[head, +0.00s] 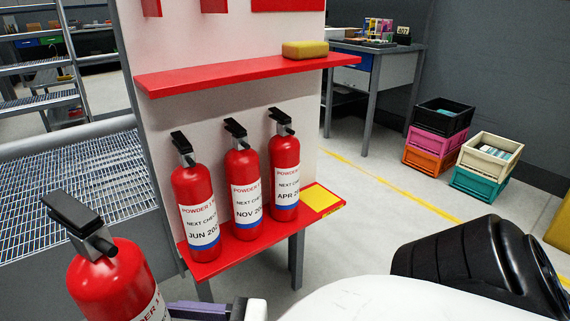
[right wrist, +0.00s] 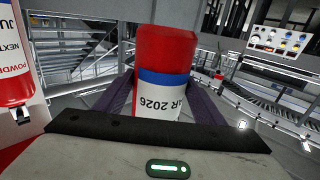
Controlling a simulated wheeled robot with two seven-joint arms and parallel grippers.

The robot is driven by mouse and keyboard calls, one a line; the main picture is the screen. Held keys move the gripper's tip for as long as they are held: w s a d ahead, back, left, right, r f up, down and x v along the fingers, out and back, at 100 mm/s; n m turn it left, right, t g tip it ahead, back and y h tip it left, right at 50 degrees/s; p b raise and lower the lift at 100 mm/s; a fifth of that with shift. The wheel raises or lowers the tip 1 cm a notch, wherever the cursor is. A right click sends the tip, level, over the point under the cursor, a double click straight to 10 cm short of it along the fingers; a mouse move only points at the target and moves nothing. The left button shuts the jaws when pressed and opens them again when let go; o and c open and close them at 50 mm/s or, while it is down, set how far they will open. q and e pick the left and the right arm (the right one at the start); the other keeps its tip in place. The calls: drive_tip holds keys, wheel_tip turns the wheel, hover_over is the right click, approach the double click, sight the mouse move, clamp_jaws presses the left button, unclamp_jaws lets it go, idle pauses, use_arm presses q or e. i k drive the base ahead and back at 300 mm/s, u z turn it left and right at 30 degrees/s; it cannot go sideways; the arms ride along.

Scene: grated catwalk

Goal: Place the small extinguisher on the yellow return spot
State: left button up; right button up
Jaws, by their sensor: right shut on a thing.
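A red extinguisher with a black handle (head: 105,275) is close in the head view's lower left corner, partly cut off. In the right wrist view its blue band and white label ending "AR 2026" show upside down (right wrist: 160,95). My right gripper (right wrist: 158,105) is shut around its body, one dark finger on each side. Three similar red extinguishers stand upright on the lower red shelf, labelled JUN (head: 196,200), NOV (head: 245,192) and APR (head: 284,175). The yellow spot (head: 321,199) lies bare at that shelf's right end. My left gripper is out of view.
The upper red shelf (head: 230,74) overhangs the lower one and bears a yellow block (head: 305,49). A grated walkway (head: 80,175) with a rail is at left. Stacked crates (head: 436,135) and a desk (head: 375,75) stand at the back right.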

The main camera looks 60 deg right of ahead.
sight(317, 197)
drive_tip(key=u, duration=1.75)
drive_tip(key=k, duration=1.2)
drive_tip(key=z, duration=2.75)
drive_tip(key=i, duration=0.5)
drive_tip(key=u, duration=0.1)
